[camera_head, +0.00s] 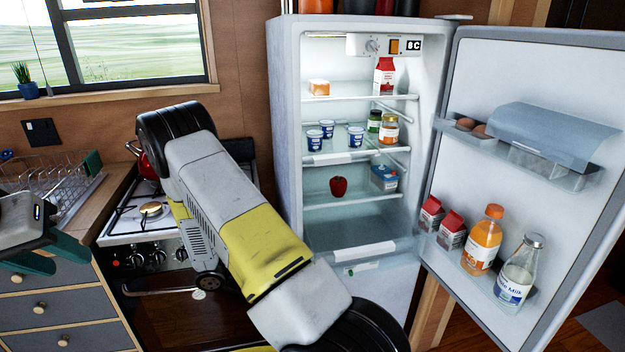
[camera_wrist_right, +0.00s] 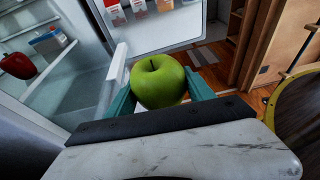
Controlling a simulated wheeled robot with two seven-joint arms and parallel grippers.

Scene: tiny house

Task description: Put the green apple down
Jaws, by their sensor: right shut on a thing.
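The green apple (camera_wrist_right: 158,82) shows in the right wrist view, held between the teal fingers of my right gripper (camera_wrist_right: 160,90). The gripper is shut on it, with the apple in front of the open fridge. In the head view, the green apple and right gripper are not visible. My left gripper (camera_head: 48,254) is at the left edge of the head view, its teal fingers apart and empty, near the counter and dish rack. The open fridge (camera_head: 285,130) has a red apple (camera_head: 338,186) on a lower shelf, which also shows in the right wrist view (camera_wrist_right: 18,65).
The fridge door (camera_head: 465,150) stands open to the right, with bottles and cartons in its rack. Yogurt cups (camera_head: 315,140) and jars stand on a middle shelf. The stove (camera_head: 150,225) and dish rack (camera_head: 50,180) are at left. The shelf has free room beside the red apple.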

